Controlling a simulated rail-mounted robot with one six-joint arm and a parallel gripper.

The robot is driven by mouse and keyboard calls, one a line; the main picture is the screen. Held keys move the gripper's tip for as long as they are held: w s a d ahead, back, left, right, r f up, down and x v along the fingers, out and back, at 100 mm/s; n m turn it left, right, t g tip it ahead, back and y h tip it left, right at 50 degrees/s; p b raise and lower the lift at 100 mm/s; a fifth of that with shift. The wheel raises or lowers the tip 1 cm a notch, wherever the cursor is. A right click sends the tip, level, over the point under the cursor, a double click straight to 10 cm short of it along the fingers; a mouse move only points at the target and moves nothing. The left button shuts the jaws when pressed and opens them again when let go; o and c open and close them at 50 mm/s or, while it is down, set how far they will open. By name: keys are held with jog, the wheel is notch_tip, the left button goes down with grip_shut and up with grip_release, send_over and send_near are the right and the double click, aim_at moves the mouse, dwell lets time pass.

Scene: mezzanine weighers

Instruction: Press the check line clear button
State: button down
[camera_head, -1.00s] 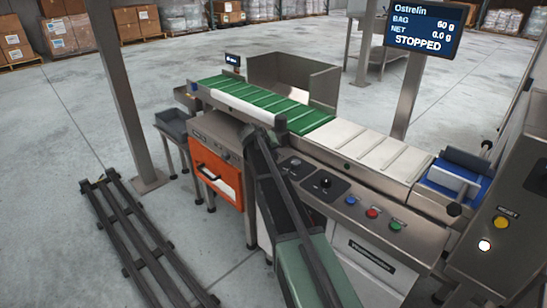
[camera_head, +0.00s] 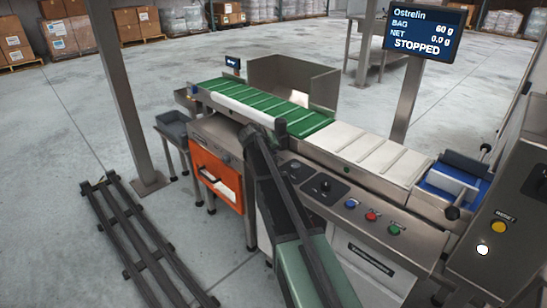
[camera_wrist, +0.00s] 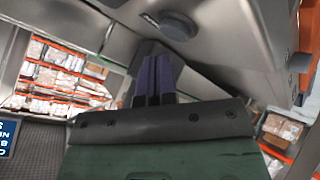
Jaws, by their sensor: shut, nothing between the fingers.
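Blue (camera_head: 351,203), red (camera_head: 371,216) and green (camera_head: 394,229) buttons sit on the steel front panel of the weigher line. A yellow button (camera_head: 498,227) under a RESET label and a bright white round button or lamp (camera_head: 482,249) are on the cabinet at the right. I cannot read which one is the check line clear button. In the wrist view my gripper (camera_wrist: 153,80) has its dark purple fingers together with nothing between them. A steel surface with a dark round disc (camera_wrist: 178,25) is beyond the fingertips. In the head view the fingers cannot be made out.
A green and white conveyor (camera_head: 270,100) runs behind the panel. Two dark plates with knobs (camera_head: 323,187) lie left of the buttons. The screen (camera_head: 424,30) reads STOPPED, net 0.0 g. An orange-fronted unit (camera_head: 217,180) stands left of my arm. A steel post (camera_head: 125,100) rises farther left.

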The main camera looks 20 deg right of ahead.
jog(key=shift+r, duration=0.15)
notch_tip(320, 180, up, 5)
jog(key=p, duration=0.5)
dwell(0.7)
